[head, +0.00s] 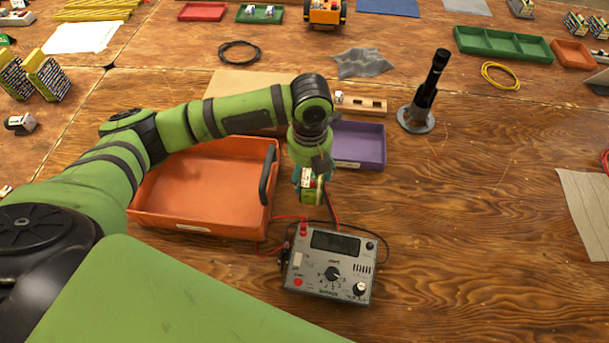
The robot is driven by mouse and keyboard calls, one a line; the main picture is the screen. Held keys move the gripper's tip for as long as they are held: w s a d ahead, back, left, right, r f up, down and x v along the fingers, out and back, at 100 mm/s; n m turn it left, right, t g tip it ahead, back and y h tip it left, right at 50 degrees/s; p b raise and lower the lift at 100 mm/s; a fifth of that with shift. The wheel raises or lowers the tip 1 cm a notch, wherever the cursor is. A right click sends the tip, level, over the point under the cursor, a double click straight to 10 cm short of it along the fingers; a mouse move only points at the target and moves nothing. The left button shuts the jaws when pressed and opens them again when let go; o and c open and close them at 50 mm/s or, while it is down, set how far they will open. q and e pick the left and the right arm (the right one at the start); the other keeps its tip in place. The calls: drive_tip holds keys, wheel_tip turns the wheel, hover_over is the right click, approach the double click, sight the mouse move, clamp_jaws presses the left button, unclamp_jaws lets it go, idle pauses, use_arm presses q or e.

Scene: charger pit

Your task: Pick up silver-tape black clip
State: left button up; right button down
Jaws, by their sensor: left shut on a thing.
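My left gripper (312,184) points down just behind the grey charger (331,268). It is shut on a small green block with a white and red label (311,195), partly hidden by the gripper. A red lead and a dark lead from the charger rise close beside this block on its right. I cannot make out their ends or any silver tape, so I cannot tell which one is the silver-tape black clip. More red and black lead lies around the charger. My right gripper is not in view.
An orange tray (205,218) stands left of the charger, and a purple tray (375,147) behind it. A black microphone-like thing on a round base (416,119) stands upright farther right.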

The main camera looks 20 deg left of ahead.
sight(306, 181)
use_arm(q)
drive_tip(key=shift+w+a+f, duration=0.25)
drive_tip(key=shift+a, duration=0.15)
drive_tip(key=shift+f, duration=2)
drive_tip(key=o, duration=1.3)
drive_tip(key=shift+s+f, duration=0.1)
drive_tip(key=shift+f, duration=0.1)
drive_tip(key=o, duration=0.4)
